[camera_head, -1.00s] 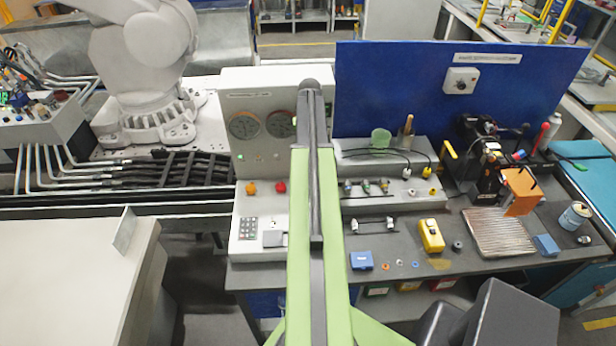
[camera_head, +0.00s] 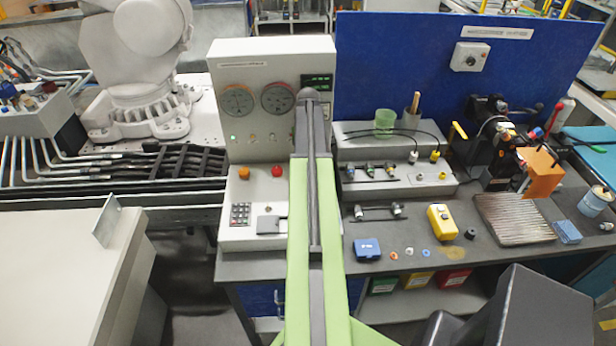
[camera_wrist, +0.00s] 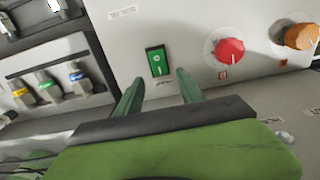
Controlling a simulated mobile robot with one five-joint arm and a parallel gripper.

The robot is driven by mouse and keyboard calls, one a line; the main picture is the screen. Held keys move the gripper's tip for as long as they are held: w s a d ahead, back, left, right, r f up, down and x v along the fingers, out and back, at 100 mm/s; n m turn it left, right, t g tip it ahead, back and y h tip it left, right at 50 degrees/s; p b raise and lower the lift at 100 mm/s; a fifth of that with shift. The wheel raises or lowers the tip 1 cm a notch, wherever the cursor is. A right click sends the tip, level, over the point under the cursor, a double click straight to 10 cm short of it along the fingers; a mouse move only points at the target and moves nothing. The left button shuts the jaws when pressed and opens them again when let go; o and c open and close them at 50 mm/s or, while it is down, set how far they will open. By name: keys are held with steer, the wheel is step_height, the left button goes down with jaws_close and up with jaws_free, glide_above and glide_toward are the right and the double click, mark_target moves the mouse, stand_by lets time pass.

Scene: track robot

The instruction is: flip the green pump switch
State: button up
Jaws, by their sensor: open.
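The green pump switch (camera_wrist: 157,62) is a small upright green rocker with white marks, set in a dark frame on the grey panel face in the wrist view. My gripper (camera_wrist: 160,78) is open and empty. Its two green fingers point at the panel, with the tips just below the switch in the picture, one to each side. I cannot tell whether they touch the panel. In the head view my arm hides the switch and the gripper.
A red knob (camera_wrist: 227,51) and an orange knob (camera_wrist: 300,37) sit right of the switch in the wrist view. Coloured connectors (camera_wrist: 47,87) stand at left. In the head view the grey cabinet (camera_head: 234,138) carries gauges, and a yellow box (camera_head: 442,222) lies on the bench.

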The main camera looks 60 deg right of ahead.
step_height(320, 180, down, 4)
steer(key=shift+r+b, duration=0.2)
steer(key=shift+b, duration=0.85)
steer(key=shift+r, duration=0.15)
steer(key=shift+c, duration=0.3)
jaws_close()
